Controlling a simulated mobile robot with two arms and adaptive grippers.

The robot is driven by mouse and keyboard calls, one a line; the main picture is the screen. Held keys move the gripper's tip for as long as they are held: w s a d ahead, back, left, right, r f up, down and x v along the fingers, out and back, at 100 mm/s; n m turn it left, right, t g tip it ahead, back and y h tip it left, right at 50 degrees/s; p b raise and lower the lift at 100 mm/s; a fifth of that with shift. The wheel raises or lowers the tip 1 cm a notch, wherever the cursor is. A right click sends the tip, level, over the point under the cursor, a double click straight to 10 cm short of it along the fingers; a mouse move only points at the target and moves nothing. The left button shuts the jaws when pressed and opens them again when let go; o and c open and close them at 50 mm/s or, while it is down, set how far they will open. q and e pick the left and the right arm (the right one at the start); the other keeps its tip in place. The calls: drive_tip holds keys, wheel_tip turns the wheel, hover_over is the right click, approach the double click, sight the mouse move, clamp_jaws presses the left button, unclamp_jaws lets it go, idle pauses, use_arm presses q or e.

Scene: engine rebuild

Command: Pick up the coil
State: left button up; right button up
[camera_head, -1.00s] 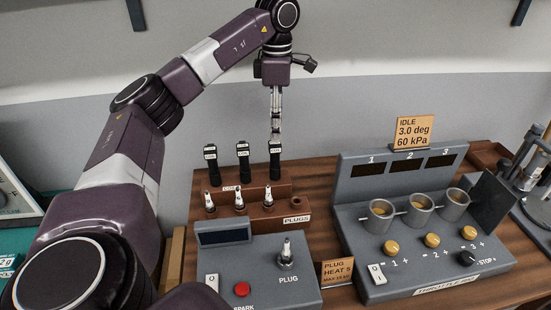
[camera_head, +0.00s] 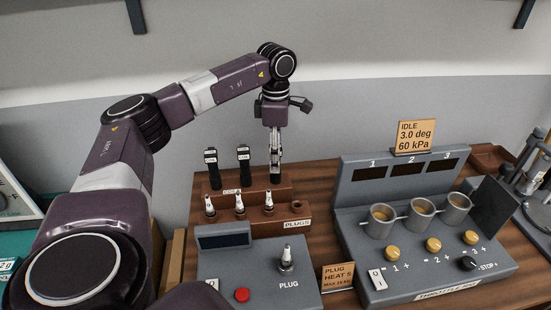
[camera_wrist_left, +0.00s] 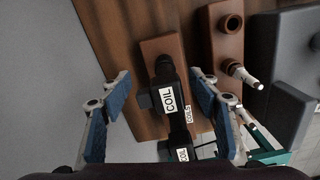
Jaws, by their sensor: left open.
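Three black coils stand in a brown wooden rack (camera_head: 270,191). The left coil (camera_head: 213,170) and the middle coil (camera_head: 244,166) stand free. My left gripper (camera_head: 275,158) points down over the rightmost coil (camera_head: 276,174) and hides its upper part. In the left wrist view the gripper (camera_wrist_left: 160,110) is open, with blue-padded fingers on either side of a coil (camera_wrist_left: 165,97) with a white "COIL" label. I see gaps between the fingers and this coil. Another labelled coil (camera_wrist_left: 181,141) shows behind it, lower in that view. My right gripper is not in view.
A plug rack (camera_head: 270,219) with several spark plugs stands in front of the coil rack. A grey plug tester (camera_head: 262,265) is nearer. A grey throttle rig (camera_head: 430,255) with three cups stands to the right. Wall lies behind the bench.

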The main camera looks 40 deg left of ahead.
use_arm(q)
drive_tip(key=c, duration=1.4)
drive_tip(key=shift+r, duration=0.15)
